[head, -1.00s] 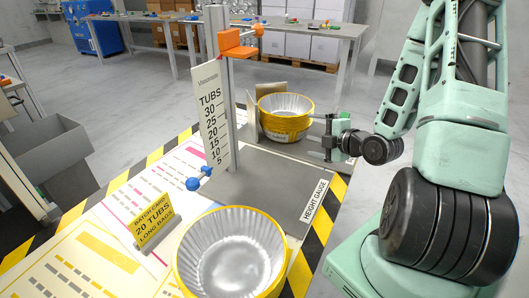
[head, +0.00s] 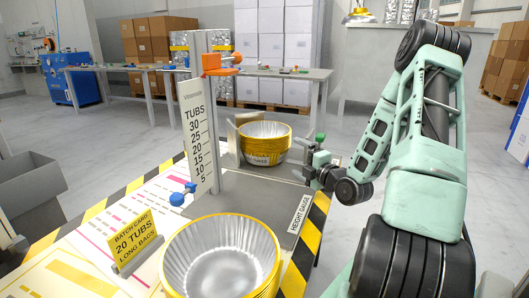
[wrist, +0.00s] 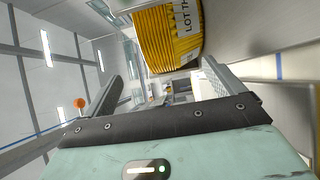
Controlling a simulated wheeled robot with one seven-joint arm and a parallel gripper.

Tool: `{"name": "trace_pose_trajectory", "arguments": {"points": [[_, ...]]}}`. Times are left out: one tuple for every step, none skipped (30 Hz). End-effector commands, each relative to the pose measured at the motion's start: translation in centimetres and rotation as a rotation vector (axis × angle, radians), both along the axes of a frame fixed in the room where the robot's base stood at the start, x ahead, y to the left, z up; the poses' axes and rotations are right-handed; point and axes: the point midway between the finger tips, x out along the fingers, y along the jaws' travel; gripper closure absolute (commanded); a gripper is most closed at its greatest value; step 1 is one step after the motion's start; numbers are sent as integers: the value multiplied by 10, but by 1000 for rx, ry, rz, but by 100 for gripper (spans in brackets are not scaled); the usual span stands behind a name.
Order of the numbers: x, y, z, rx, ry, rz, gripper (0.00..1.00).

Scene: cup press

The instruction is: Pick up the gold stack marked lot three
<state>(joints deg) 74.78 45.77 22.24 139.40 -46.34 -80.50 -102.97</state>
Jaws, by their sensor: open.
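The gold stack marked lot three (head: 264,150) is a nested pile of gold-rimmed foil tubs with silvery insides. It stands at the back of the grey height gauge plate in the head view. Its gold ridged side and a label with the readable letters "LOT TH" show at the top of the wrist view (wrist: 168,38). My gripper (head: 308,160) is just right of this stack in the head view, open and empty. In the wrist view its two fingers (wrist: 163,80) stand apart, with the stack beyond them and not between them.
The height gauge (head: 200,135) with an orange slider and blue knob rises left of the stack. A second foil tub stack (head: 222,258) stands in front. A yellow batch card (head: 134,238) reads 20 tubs, long bags. A board (head: 238,130) stands behind the lot three stack.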

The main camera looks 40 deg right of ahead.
Motion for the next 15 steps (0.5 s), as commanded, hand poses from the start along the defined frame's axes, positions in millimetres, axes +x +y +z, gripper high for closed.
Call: {"name": "trace_pose_trajectory", "arguments": {"points": [[10, -2, 0, -1, -3, 0, 6], [15, -3, 0, 1, -2, 0, 6], [20, -4, -1, 1, -1, -1, 6], [24, -5, -1, 1, -1, -1, 6], [27, -6, -1, 1, 0, -1, 6], [31, -6, -1, 1, 0, -1, 6], [33, -7, -1, 1, 0, -1, 6], [34, -7, -1, 1, 0, -1, 6], [36, -7, -1, 2, 0, -1, 6], [37, -8, -1, 2, 0, -2, 6], [39, -8, -1, 2, 1, -2, 6], [43, -9, -2, 1, 1, -2, 6], [47, -10, -2, 1, -1, -1, 6], [51, -11, -3, 2, -2, -1, 6], [57, -13, -4, 2, -2, -1, 6]]}}
